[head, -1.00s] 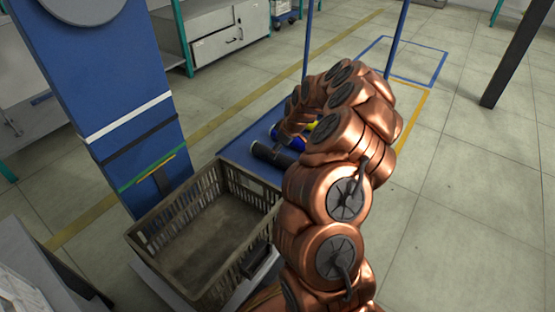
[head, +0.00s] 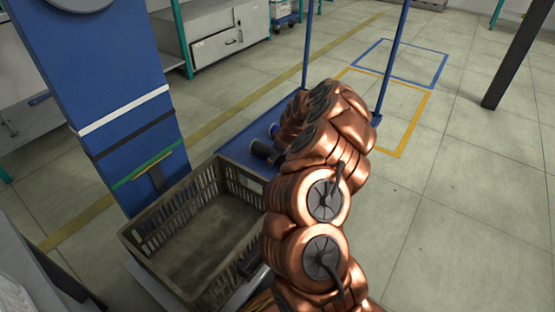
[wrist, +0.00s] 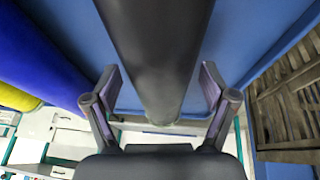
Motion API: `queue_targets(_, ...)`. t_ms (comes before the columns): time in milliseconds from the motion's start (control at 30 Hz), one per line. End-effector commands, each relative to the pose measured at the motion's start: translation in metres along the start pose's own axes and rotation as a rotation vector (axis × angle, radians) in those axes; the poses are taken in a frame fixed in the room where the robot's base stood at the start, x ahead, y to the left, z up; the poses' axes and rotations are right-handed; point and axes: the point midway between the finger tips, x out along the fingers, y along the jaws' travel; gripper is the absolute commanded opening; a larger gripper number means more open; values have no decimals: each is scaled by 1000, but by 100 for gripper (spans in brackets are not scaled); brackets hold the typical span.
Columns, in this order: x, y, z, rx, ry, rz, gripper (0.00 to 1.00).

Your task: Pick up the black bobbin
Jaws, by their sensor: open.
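The black bobbin (wrist: 157,50) fills the middle of the wrist view, lying lengthwise between the fingers. In the head view its dark end (head: 263,149) shows beside my arm, on the blue cart (head: 234,146); my arm hides the rest. My gripper (wrist: 160,90) is open, with one finger on each side of the bobbin and visible gaps between. I cannot tell how deep the fingers reach along its sides. In the head view my arm hides the gripper.
A blue bobbin (wrist: 40,60) lies left of the black one, with a yellow one (wrist: 18,98) beyond it. A slatted, empty grey-brown crate (head: 137,238) stands at the cart's near side. Blue cart posts (head: 393,62) rise behind my arm.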

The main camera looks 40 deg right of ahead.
Motion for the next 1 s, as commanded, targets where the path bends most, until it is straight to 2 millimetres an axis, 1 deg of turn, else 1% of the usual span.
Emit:
queue_targets(100, -1, 0, -1, -1, 0, 0, 84)
queue_targets(133, -1, 0, 0, -1, 0, 0, 82)
queue_targets(833, -1, 0, 0, -1, -1, -1, 9)
queue_targets(1000, -1, 0, 0, -1, 0, -1, 8)
